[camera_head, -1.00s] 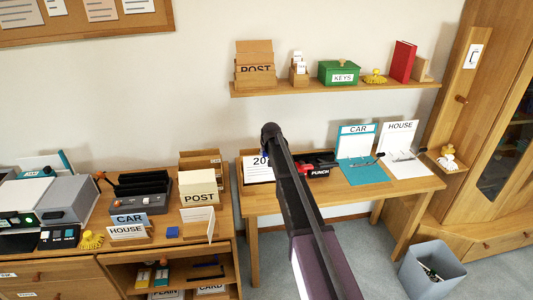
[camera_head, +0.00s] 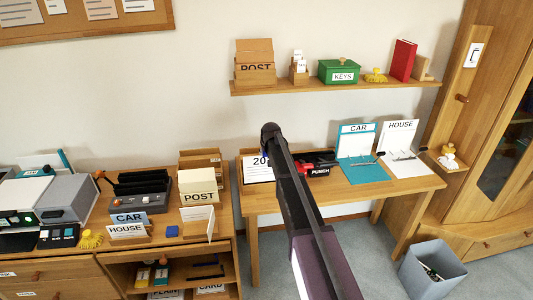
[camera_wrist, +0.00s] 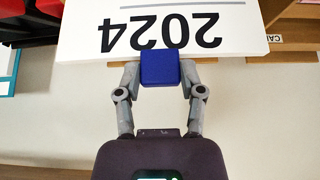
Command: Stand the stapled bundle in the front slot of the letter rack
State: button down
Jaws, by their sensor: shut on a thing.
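My gripper (camera_wrist: 160,75) is shut on a blue block-shaped grip (camera_wrist: 160,69) at the edge of a white sheet or bundle marked 2024 (camera_wrist: 235,35), which reads upside down in the wrist view. I take this as the stapled bundle; its staple is not visible. A wooden rack marked POST (camera_head: 254,78) stands on the wall shelf. A second POST-marked holder (camera_head: 198,187) stands on the left desk. I cannot tell which is the letter rack.
A red and black punch (camera_head: 322,170), a teal CAR board (camera_head: 366,172) and a white HOUSE board (camera_head: 404,165) are on the right desk. A green KEYS box (camera_head: 338,73) is on the shelf. A grey bin (camera_head: 432,270) stands on the floor. CAR and HOUSE cards stand on the left desk.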

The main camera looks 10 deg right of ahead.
jog(key=shift+f+b, duration=2.35)
jog(key=shift+f, duration=0.2)
jog(key=shift+c, duration=0.6)
grip_release()
jog(key=shift+o, duration=0.6)
jog(key=shift+r, duration=0.2)
notch_tip(320, 180, up, 8)
jog(key=p, duration=0.7)
jog(key=shift+f+p, duration=0.15)
jog(key=shift+p, duration=0.25)
